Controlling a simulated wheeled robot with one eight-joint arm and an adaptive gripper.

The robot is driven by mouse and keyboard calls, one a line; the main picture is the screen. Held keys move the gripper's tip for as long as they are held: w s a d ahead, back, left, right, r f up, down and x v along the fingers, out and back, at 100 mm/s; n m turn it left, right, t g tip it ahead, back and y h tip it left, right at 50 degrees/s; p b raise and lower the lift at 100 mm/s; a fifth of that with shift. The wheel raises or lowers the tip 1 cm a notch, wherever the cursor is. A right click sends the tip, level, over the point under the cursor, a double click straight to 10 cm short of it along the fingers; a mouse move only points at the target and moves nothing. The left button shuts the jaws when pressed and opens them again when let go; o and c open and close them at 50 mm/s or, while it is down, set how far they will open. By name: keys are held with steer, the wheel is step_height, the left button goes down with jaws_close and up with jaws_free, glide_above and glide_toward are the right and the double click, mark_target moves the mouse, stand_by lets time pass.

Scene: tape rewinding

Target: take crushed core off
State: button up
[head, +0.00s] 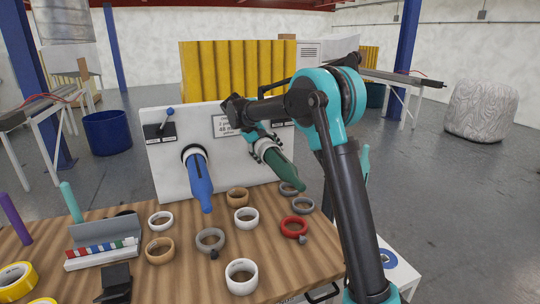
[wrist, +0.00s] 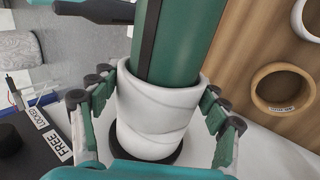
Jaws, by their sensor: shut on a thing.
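A white, creased core (wrist: 150,118) sits around the green spindle (wrist: 185,45), low down by its dark base. My gripper (wrist: 157,105) is shut on the core, with fingers on both of its sides in the wrist view. In the head view my gripper (head: 266,150) is at the white panel (head: 170,178), where the green spindle (head: 284,170) points down and to the right. The core shows there only as a small white band, partly hidden by my gripper.
A blue spindle (head: 198,183) juts from the panel to the left. A wooden table (head: 195,270) below holds several loose rings, including a red one (head: 293,227) and a white one (head: 241,276). FREE and LOCKED labels (wrist: 52,137) show left in the wrist view.

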steer(key=s+d, duration=0.4)
steer(key=s, duration=0.6)
steer(key=s+d, duration=0.4)
steer(key=s, duration=0.6)
steer(key=s+d, duration=0.5)
steer(key=s, duration=0.6)
stand_by(0.8)
